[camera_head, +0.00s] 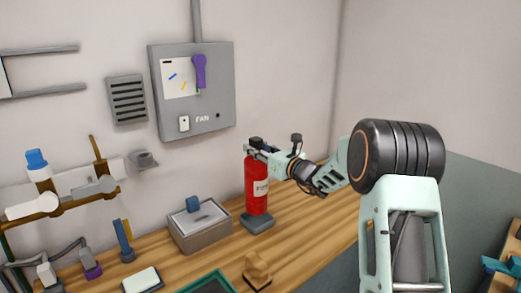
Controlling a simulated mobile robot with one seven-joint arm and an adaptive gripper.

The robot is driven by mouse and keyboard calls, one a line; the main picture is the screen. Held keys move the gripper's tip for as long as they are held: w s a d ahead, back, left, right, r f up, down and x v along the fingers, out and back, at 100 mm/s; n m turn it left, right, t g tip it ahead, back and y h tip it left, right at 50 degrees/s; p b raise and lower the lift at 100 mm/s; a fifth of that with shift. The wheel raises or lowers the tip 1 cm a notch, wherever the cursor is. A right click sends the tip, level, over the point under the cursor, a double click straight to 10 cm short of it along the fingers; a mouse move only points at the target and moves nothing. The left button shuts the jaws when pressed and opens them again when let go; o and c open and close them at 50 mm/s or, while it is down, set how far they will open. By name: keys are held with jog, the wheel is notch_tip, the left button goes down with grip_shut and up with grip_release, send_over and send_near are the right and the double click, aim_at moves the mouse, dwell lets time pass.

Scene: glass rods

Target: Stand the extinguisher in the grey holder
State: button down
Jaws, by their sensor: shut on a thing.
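The red extinguisher (257,186) stands upright near the back of the wooden bench, with a pale label on its body and a black top. The grey holder (257,223) is directly under it on the bench. The extinguisher's lower end meets the holder, but I cannot tell whether it is fully seated. My gripper (257,150) reaches in from the right and is shut on the extinguisher at its top. The fingertips are small in this view and partly merge with the black top.
A grey box with a blue-handled lid (201,222) stands just left of the holder. A tan object (257,270), a green-edged tray (216,280) and a white pad (143,280) lie nearer. The wall panel (193,90) is behind. Bench right of the holder is clear.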

aim_at(264, 171)
jog(key=shift+f+b, duration=1.45)
jog(key=shift+f, duration=1.15)
jog(key=shift+b, duration=0.55)
jog(key=shift+f+b, duration=0.6)
jog(key=shift+f, duration=0.05)
jog(key=c, duration=1.8)
grip_release()
jog(key=shift+s, duration=0.1)
jog(key=shift+d+f, duration=0.1)
jog(key=shift+f, duration=0.3)
jog(key=shift+b+v, duration=0.5)
jog(key=shift+v, duration=1.7)
jog(key=v, duration=0.6)
jog(key=shift+s+r+b, duration=0.15)
jog(key=shift+s+b, duration=0.15)
jog(key=shift+b, duration=0.1)
jog(key=shift+d, duration=0.1)
